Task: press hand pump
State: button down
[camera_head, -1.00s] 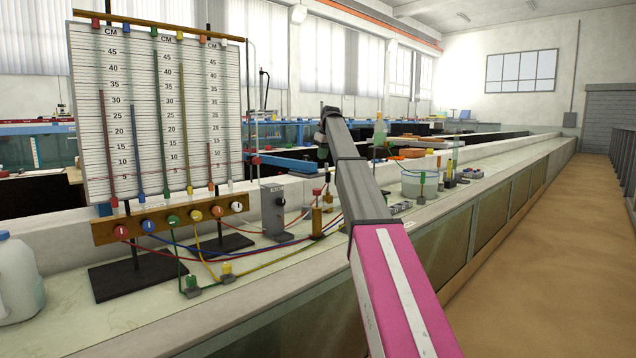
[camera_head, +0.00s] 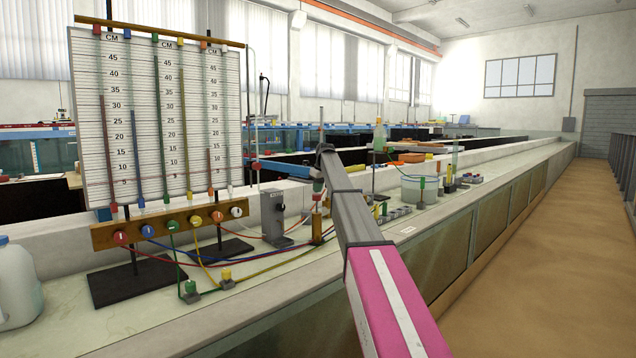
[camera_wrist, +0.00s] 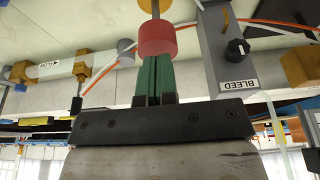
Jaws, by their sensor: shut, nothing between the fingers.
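The hand pump shows in the head view as a brass-coloured body (camera_head: 317,229) on the bench, with a red knob (camera_head: 318,187) above it. In the wrist view the red knob (camera_wrist: 157,39) sits on a metal stem, with part of the brass body (camera_wrist: 155,5) at the top edge. My gripper (camera_wrist: 153,60) has its green fingers shut with nothing between them. The fingertips meet the near face of the red knob in the wrist view; whether they press it I cannot tell. In the head view my gripper (camera_head: 318,176) is directly above the knob, small and partly hidden by my wrist.
A grey box labelled BLEED (camera_wrist: 228,52) stands close beside the pump. A manometer board (camera_head: 150,115) with coloured tubes stands left, with hoses crossing the bench. A beaker (camera_head: 411,187) and small fittings stand right. A white jug (camera_head: 17,285) is at the left edge.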

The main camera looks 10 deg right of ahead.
jog(key=shift+f, duration=0.2)
jog(key=shift+f, duration=2.6)
jog(key=shift+r, duration=0.5)
jog(key=v, duration=1.3)
jog(key=shift+w+a+r, duration=0.2)
jog(key=shift+w+a, duration=0.05)
jog(key=shift+w, duration=0.15)
notch_tip(320, 180, up, 5)
send_over(318, 195)
jog(key=s+d, duration=0.2)
jog(key=shift+w+a, duration=0.15)
jog(key=shift+w, duration=0.1)
